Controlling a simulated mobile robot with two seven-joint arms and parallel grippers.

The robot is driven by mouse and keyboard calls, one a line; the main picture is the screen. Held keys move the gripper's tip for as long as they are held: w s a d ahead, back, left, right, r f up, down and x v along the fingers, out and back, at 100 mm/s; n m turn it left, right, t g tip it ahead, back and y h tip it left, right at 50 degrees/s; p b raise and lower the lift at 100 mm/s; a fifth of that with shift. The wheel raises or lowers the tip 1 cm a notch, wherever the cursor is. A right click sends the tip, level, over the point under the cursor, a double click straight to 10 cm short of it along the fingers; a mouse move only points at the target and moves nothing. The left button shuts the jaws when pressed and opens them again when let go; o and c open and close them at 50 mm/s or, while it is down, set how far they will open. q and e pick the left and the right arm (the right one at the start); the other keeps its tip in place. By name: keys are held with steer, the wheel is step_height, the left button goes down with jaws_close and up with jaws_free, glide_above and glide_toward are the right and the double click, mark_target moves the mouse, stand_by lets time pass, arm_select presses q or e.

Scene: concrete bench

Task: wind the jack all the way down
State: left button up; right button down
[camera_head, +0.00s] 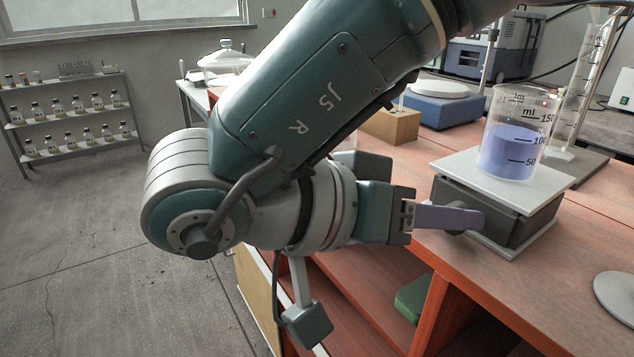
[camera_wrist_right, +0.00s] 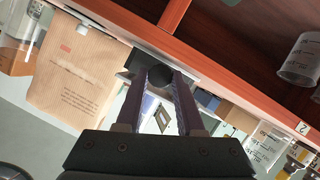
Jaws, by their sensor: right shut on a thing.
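The lab jack (camera_head: 537,222) stands near the front edge of the orange bench. Its light top plate (camera_head: 455,165) sits a short way above its base plate, with a dark body between. A glass beaker (camera_head: 512,150) with purple liquid stands upright on the top plate. My right gripper (camera_head: 468,217) reaches in from the left at the jack's near side and is shut on the dark round knob, partly hidden behind the fingers. In the right wrist view the knob (camera_wrist_right: 157,76) sits between the two fingertips. My left gripper is not in view.
The orange bench top (camera_head: 488,300) is clear in front of the jack. A pale disc (camera_head: 617,296) lies at right. A wooden block (camera_head: 391,126), a blue device with a white plate (camera_head: 445,107) and a tall glass cylinder (camera_head: 590,85) stand behind. Open shelves lie below.

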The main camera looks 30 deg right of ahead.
steer(key=c, duration=0.5)
jaws_free()
